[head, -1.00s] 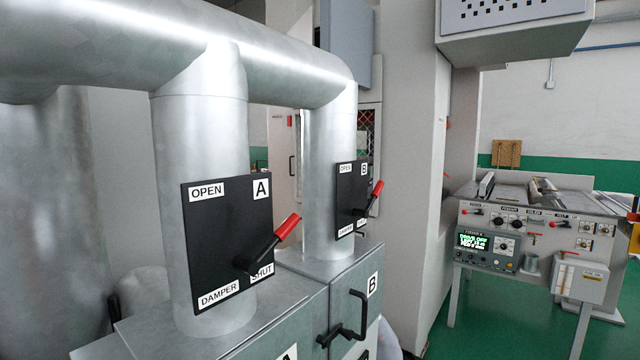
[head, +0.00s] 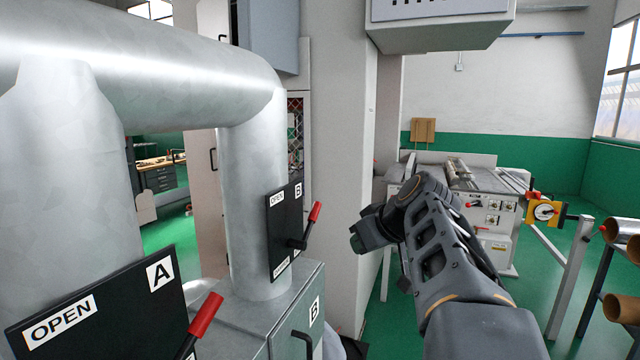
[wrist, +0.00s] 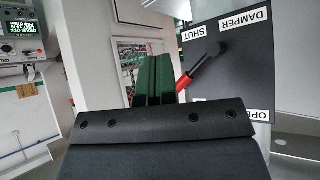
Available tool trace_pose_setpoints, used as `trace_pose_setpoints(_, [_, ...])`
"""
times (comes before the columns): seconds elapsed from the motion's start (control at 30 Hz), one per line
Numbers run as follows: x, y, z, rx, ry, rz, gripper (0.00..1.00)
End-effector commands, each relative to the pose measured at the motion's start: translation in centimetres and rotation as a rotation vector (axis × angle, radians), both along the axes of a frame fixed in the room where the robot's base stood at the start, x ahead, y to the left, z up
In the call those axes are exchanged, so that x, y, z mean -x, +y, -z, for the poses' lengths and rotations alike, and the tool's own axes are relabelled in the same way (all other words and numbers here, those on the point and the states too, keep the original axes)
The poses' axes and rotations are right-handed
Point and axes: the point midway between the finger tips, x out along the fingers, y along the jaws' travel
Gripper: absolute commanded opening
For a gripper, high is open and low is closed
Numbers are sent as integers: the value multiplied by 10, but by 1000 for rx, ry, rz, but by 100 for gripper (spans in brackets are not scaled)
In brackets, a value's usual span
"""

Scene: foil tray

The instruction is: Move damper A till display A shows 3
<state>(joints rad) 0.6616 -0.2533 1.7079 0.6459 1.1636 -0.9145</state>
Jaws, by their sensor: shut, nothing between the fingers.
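Damper A's black panel (head: 130,300) is at the lower left of the head view, cut off by the frame's bottom. Its red-tipped lever (head: 205,315) slants up and right. Its lower labels are out of frame. My gripper (head: 362,235) is right of both damper panels, apart from lever A. In the wrist view the dark green fingers (wrist: 152,80) are shut together and empty. A red lever handle (wrist: 183,82) on a black damper panel (wrist: 250,65) shows just right of them; I cannot tell which damper it is or whether they touch. I cannot make out display A.
Damper B's panel (head: 284,230) with its own red lever (head: 313,214) is on the second pipe, near my gripper. Thick grey pipes (head: 150,70) and a grey cabinet (head: 250,320) fill the left.

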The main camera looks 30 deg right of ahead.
Motion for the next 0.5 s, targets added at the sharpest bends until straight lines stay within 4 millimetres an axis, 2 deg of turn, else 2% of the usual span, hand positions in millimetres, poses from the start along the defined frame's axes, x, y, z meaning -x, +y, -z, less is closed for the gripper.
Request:
trace_pose_setpoints(0.03, [-3,-4,-33,64,-78,-81,0])
trace_pose_setpoints(0.1, [-4,-3,-65,163,-178,-205,0])
trace_pose_setpoints(0.2, [-3,4,-97,297,-291,-355,0])
trace_pose_setpoints(0.33, [-1,13,-119,432,-388,-495,0])
trace_pose_setpoints(0.5, [-2,19,-126,525,-439,-586,0])
